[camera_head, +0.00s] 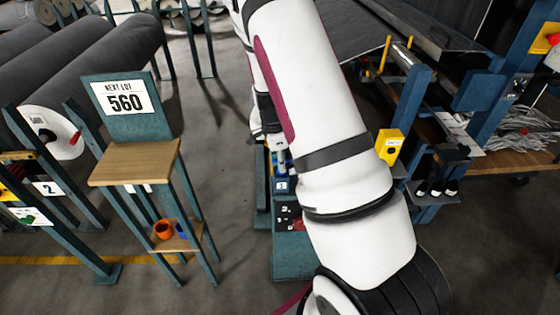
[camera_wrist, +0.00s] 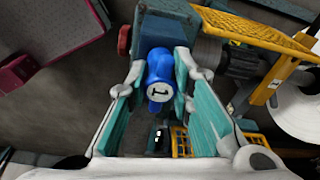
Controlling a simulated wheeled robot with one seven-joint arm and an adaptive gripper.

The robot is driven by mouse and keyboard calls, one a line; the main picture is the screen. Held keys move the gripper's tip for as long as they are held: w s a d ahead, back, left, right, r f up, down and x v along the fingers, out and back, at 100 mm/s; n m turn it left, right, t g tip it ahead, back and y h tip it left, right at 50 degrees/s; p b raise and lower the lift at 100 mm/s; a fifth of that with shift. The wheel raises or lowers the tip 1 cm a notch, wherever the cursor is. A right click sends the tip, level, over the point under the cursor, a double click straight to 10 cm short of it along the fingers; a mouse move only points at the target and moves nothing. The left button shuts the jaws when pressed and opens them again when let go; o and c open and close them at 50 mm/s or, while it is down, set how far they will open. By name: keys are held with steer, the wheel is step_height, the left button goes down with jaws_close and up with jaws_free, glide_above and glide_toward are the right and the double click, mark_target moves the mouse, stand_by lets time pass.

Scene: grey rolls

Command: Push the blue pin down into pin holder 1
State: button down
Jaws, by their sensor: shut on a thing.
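The blue pin (camera_wrist: 159,62) sits between my fingertips in the wrist view, its round white end face with a dark mark turned toward the camera. My gripper (camera_wrist: 161,78) is shut on it, with a teal-padded finger on each side. A teal block (camera_wrist: 166,10) is right behind the pin; I cannot tell how deep the pin sits in it. In the head view my arm covers most of this spot. A teal stand (camera_head: 292,262) with a small numbered label (camera_head: 281,185) shows below my gripper (camera_head: 279,158). Which holder is number 1 is unclear.
A wooden bench (camera_head: 505,163) is at right. Floor between is clear.

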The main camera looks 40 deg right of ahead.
steer(key=c, duration=1.3)
jaws_free()
steer(key=shift+c, duration=0.2)
step_height(320, 180, up, 12)
steer(key=a, duration=0.1)
steer(key=shift+w+a, duration=0.15)
steer(key=shift+w, duration=0.1)
